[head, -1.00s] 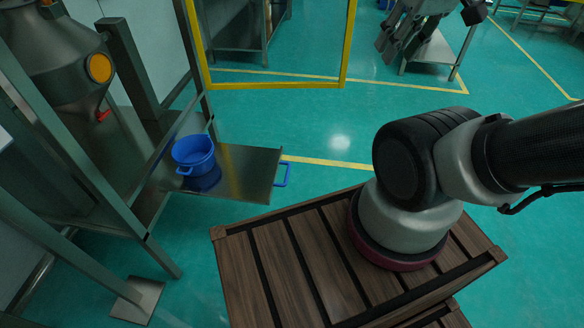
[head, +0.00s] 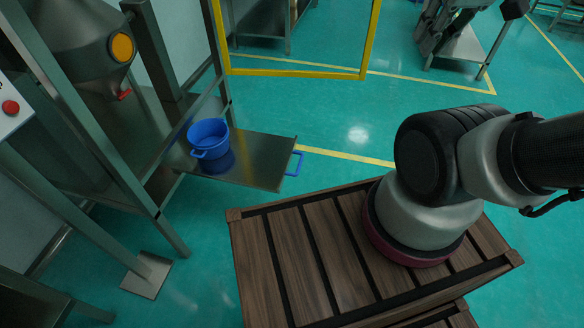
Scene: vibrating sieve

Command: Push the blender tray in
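The blender tray (head: 255,160) is a flat metal shelf that sticks out to the right from the steel machine frame. A blue handle (head: 295,163) is on its outer right end. A blue pot (head: 208,137) with side handles stands on the tray's left part. My arm shows at the right, over the wooden slatted platform, apart from the tray. My gripper is outside the view.
The machine's metal hopper (head: 85,45) with an orange disc is above left of the tray. A red button (head: 11,107) is on a panel at the far left. A yellow frame (head: 295,73) stands behind. Green floor is clear right of the handle.

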